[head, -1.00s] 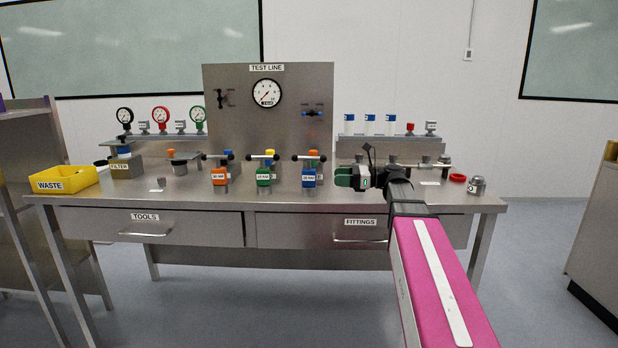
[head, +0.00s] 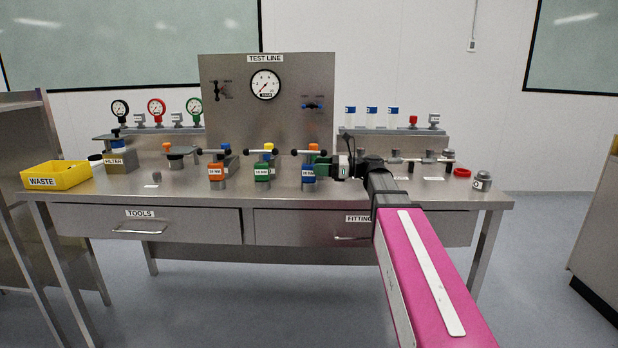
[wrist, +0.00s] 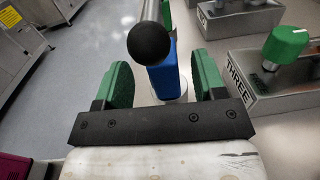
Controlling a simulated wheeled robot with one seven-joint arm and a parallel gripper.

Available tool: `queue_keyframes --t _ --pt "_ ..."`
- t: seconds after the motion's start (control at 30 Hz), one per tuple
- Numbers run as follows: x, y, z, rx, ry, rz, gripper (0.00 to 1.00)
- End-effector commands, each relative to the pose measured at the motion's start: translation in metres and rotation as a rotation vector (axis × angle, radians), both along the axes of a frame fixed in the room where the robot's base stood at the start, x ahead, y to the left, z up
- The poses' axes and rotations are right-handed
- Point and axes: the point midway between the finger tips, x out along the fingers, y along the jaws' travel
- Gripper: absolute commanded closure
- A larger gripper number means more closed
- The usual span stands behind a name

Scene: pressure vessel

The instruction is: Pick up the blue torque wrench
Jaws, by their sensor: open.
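The blue torque wrench (head: 308,170) stands upright on the bench, the rightmost of three wrenches with T-shaped bars and black ball ends. My gripper (head: 324,166) is at its right side in the head view, low over the bench. In the wrist view, the open green fingers of my gripper (wrist: 166,80) lie to either side of the blue wrench body (wrist: 168,75), with a gap on both sides. A black ball end of its bar (wrist: 152,43) is nearest the camera and hides part of the body.
An orange wrench (head: 216,171) and a green wrench (head: 262,171) stand to the left. The test line panel (head: 232,110) rises behind. In the wrist view, a block marked THREE with a green knob (wrist: 287,45) is close at right. A yellow waste bin (head: 57,181) sits far left.

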Motion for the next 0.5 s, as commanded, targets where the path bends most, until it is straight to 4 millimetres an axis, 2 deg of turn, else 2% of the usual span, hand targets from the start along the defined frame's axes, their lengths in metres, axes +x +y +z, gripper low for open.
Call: queue_keyframes --t 0.23,0.5 --pt "0.005 0.034 -0.001 0.0 0.0 0.001 0.36" --pt "0.005 0.039 -0.001 -0.001 0.0 0.0 0.36"
